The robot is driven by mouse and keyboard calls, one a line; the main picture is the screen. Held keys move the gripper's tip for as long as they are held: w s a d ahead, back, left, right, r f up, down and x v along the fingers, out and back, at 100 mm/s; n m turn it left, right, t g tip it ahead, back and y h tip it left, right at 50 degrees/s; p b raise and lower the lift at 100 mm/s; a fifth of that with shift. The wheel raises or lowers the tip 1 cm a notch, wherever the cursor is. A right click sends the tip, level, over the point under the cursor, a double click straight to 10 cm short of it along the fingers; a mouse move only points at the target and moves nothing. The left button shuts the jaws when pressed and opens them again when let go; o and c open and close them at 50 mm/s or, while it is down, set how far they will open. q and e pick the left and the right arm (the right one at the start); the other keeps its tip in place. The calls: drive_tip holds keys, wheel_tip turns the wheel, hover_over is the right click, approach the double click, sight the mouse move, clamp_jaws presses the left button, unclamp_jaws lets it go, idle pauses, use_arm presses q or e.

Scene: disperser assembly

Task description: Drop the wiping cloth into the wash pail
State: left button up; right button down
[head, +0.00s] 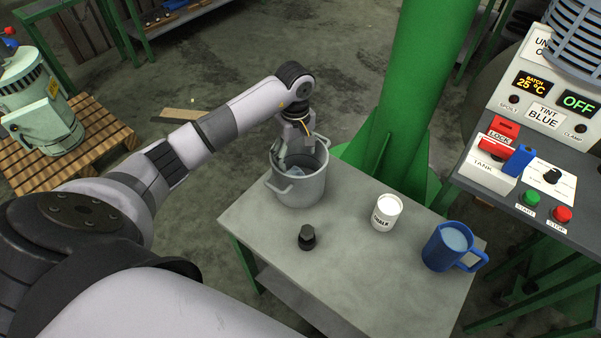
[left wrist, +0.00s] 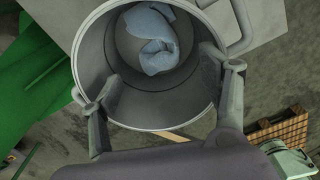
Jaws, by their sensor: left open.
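The wash pail (head: 303,190) is a grey metal pot with side handles, upright at the back left corner of the small table. The wiping cloth (left wrist: 153,40) is a crumpled light blue piece lying inside the pail (left wrist: 92,58) on its bottom, as the left wrist view shows. A bit of the cloth also shows in the head view, beneath my gripper. My left gripper (head: 295,154) is over the pail's mouth, fingers pointing down into it. Its fingers are spread and empty, apart from the cloth. My right gripper is in no view.
On the table (head: 350,275) stand a black knob-like piece (head: 307,237), a white labelled cup (head: 386,212) and a blue mug (head: 448,246). A green column (head: 420,90) rises behind the table. A control panel (head: 535,170) is at the right. The table's front middle is clear.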

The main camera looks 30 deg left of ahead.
use_arm(q)
drive_tip(key=shift+o, duration=0.7)
wheel_tip(320, 180, up, 6)
drive_tip(key=p, duration=0.3)
drive_tip(key=shift+f, duration=0.25)
drive_tip(key=shift+r, duration=0.1)
wheel_tip(320, 180, up, 12)
idle(0.6)
